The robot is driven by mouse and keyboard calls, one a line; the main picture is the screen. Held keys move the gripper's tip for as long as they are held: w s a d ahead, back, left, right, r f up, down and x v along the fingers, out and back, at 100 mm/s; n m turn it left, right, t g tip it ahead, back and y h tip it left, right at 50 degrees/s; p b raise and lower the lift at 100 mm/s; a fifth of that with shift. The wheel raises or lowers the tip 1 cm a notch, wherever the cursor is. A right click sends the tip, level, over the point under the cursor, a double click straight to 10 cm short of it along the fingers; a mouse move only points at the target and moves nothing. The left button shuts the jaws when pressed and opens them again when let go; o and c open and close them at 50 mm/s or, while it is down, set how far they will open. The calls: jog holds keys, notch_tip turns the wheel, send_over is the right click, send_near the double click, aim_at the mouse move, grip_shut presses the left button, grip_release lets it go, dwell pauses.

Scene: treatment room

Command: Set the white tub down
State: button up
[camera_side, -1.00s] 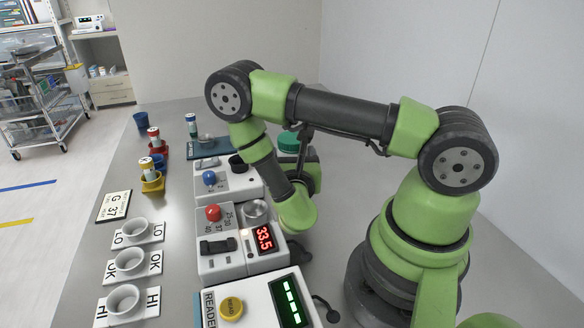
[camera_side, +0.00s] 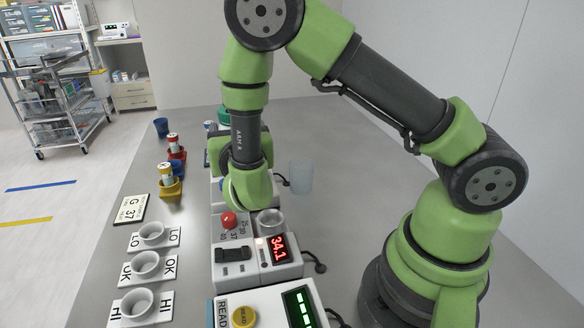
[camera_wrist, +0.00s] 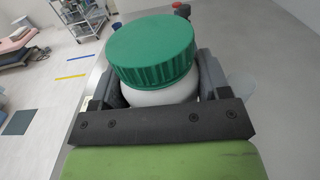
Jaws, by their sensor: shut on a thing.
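The white tub (camera_wrist: 160,95) with a ribbed green lid (camera_wrist: 152,45) fills the middle of the wrist view. My gripper (camera_wrist: 158,86) is shut on it, with one dark finger on each side of the white body below the lid. In the side view a bit of the green lid (camera_side: 224,114) shows past my arm. The fingers and most of the tub are hidden there behind my wrist. The underside of the tub cannot be seen, so I cannot tell whether it touches anything.
A clear cup (camera_side: 301,177) stands right of my wrist. Below it is a white unit with a red knob (camera_side: 229,220) and a display (camera_side: 279,248) reading 34.1. Labelled holders (camera_side: 146,265) and coloured cups with vials (camera_side: 170,185) line the left. The table's back right is bare.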

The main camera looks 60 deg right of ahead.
jog(key=w+d+r+n+t+y, duration=0.3)
jog(key=w+d+n+y, duration=0.2)
jog(key=w+y, duration=0.2)
jog(key=w+d+r+n+t+y, duration=0.25)
jog(key=w+d+n+y, duration=0.25)
jog(key=w+y, duration=0.25)
jog(key=s+d+f+n+g+y, duration=0.3)
jog(key=s+d+f+n+y, duration=0.3)
jog(key=s+d, duration=0.6)
jog(key=shift+m+y, duration=0.5)
jog(key=shift+y, duration=0.15)
jog(key=shift+w+d+f, duration=0.15)
jog(key=shift+d+f, duration=0.2)
jog(key=shift+f, duration=1.6)
jog(key=shift+w+d+f, duration=0.15)
jog(key=shift+d+f, duration=0.2)
jog(key=shift+f, duration=1.65)
jog(key=shift+w+d+f, duration=0.15)
jog(key=shift+d+f, duration=0.2)
jog(key=shift+f, duration=1.6)
